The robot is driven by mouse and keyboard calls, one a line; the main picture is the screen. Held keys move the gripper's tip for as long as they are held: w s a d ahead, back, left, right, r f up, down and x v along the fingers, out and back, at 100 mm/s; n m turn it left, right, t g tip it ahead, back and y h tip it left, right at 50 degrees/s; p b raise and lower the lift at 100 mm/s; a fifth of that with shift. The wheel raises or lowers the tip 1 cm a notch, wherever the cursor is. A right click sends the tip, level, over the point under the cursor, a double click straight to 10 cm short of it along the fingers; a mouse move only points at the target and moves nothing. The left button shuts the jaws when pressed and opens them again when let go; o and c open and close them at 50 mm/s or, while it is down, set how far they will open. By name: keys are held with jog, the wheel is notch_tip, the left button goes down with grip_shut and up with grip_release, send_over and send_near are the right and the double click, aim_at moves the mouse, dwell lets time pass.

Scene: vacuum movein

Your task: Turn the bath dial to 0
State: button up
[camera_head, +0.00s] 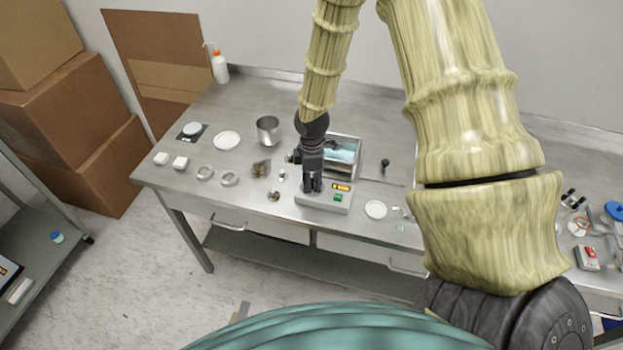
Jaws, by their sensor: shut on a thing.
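The water bath (343,151) stands near the front middle of the steel bench, a metal box with bluish water. Its light grey control panel (322,199) faces the front edge, with a small amber display (341,187) and a green switch (338,198). My gripper (313,187) points down at the left part of this panel, its fingers closed at the place of the dial. The dial itself is hidden behind the fingers. The digits on the display are too small to read.
A steel beaker (268,130), a white dish (227,140) and several small containers stand left of the bath. A white disc (375,209) lies to its right. A wash bottle (219,66) stands at the back left. Cardboard boxes (75,110) are stacked left of the bench.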

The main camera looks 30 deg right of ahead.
aim_at(312, 182)
jog(key=shift+w+d+r+n, duration=0.1)
jog(key=shift+n, duration=0.2)
jog(key=o, duration=1)
jog(key=shift+r, duration=5.95)
